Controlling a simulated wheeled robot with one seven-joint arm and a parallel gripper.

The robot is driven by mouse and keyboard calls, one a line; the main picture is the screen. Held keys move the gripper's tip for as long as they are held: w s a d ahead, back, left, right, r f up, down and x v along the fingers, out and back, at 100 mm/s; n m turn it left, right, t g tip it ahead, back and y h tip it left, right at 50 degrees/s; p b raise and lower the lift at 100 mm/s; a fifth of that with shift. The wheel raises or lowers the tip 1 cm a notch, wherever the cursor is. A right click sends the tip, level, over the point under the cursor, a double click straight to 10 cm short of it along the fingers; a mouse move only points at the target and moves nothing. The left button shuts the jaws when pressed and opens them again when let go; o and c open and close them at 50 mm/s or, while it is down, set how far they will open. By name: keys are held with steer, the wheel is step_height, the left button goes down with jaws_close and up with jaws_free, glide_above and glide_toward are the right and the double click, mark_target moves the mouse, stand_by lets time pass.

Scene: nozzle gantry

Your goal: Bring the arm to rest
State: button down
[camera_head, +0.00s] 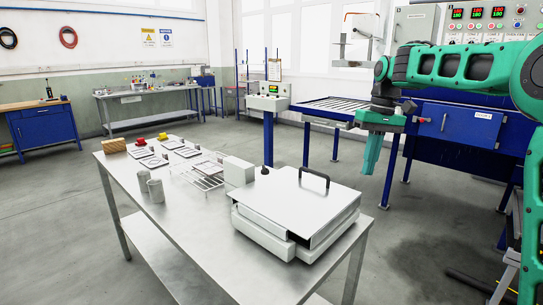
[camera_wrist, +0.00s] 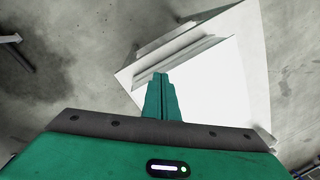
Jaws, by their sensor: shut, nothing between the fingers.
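My gripper (camera_head: 371,172) is green and points down in the head view, at the end of my arm on the right. It hangs in free air to the right of the steel table (camera_head: 188,236), beyond the white box-shaped device with a black handle (camera_head: 297,207). Its fingers are together and nothing is between them. In the wrist view the shut green fingers (camera_wrist: 160,78) show against a white surface and the grey floor. I cannot tell for sure what that white surface is.
On the table stand two grey cups (camera_head: 155,190), a wire rack (camera_head: 205,172), a white block (camera_head: 239,171), and small red and yellow items at the far end. A blue roller conveyor (camera_head: 335,108) and a blue cabinet (camera_head: 455,125) stand behind my arm. Floor left of the table is clear.

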steer(key=s+d+f+m+h, duration=0.1)
steer(key=s+d+f+m, duration=0.1)
steer(key=s+d, duration=0.35)
steer(key=s+d+f+m, duration=0.1)
steer(key=s+d, duration=0.1)
steer(key=s, duration=0.7)
steer(key=s+d+f+m+h, duration=0.1)
steer(key=s+d+f+m, duration=0.15)
steer(key=s, duration=0.45)
steer(key=s+d+f+m, duration=0.1)
steer(key=s+f, duration=0.3)
steer(key=s, duration=0.5)
steer(key=s+d+f+m, duration=0.2)
steer(key=s+f, duration=0.3)
steer(key=s, duration=0.5)
steer(key=shift+s+d+t+y, duration=0.25)
steer(key=shift+s+t+y, duration=0.05)
steer(key=shift+t+y, duration=0.1)
